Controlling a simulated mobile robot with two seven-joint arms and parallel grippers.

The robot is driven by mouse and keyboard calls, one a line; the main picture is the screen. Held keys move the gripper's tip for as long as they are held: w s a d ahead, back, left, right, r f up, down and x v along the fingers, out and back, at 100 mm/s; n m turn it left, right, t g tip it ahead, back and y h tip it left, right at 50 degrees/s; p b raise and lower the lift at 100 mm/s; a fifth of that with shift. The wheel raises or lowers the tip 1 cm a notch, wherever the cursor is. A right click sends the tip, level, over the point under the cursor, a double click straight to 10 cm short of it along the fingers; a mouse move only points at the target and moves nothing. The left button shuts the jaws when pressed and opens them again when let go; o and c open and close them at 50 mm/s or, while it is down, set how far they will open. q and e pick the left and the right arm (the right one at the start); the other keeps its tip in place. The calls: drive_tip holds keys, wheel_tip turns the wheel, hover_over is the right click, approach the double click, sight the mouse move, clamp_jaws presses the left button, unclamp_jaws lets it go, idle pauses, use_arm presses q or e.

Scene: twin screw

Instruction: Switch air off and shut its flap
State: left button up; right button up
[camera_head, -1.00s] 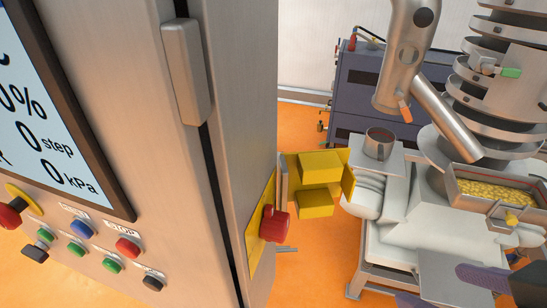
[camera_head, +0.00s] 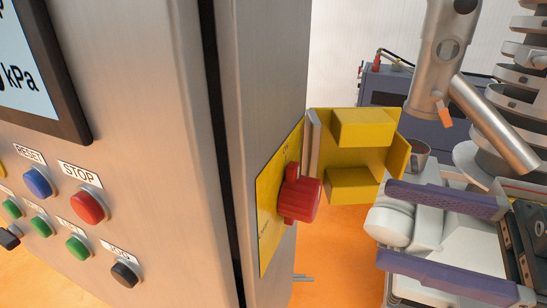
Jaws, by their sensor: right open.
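A red rotary switch knob (camera_head: 300,197) sits on a yellow plate (camera_head: 270,222) on the side of the steel cabinet. A yellow flap (camera_head: 352,150) with two block-shaped parts stands swung out beside the plate, so the knob is uncovered. My right gripper (camera_head: 412,232) comes in from the right, with its two purple fingers spread one above the other. It is open and empty, to the right of the knob and flap, and not touching the knob. My left gripper is not in view.
The cabinet front carries a screen (camera_head: 38,70), a red STOP button (camera_head: 88,206), a blue RESET button (camera_head: 38,181) and several others. Behind stand a dark blue-grey unit (camera_head: 385,88), a steel pipe (camera_head: 440,60) and a spiral tower (camera_head: 525,85). Orange floor (camera_head: 330,250) shows below the flap.

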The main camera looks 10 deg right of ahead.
sight(318, 201)
drive_tip(key=p+x, duration=0.2)
drive_tip(key=x, duration=0.5)
drive_tip(key=shift+w+a+r, duration=0.1)
drive_tip(key=shift+a+r, duration=0.05)
drive_tip(key=shift+w+a, duration=0.2)
drive_tip(key=shift+a, duration=0.1)
drive_tip(key=shift+c, duration=0.3)
clamp_jaws()
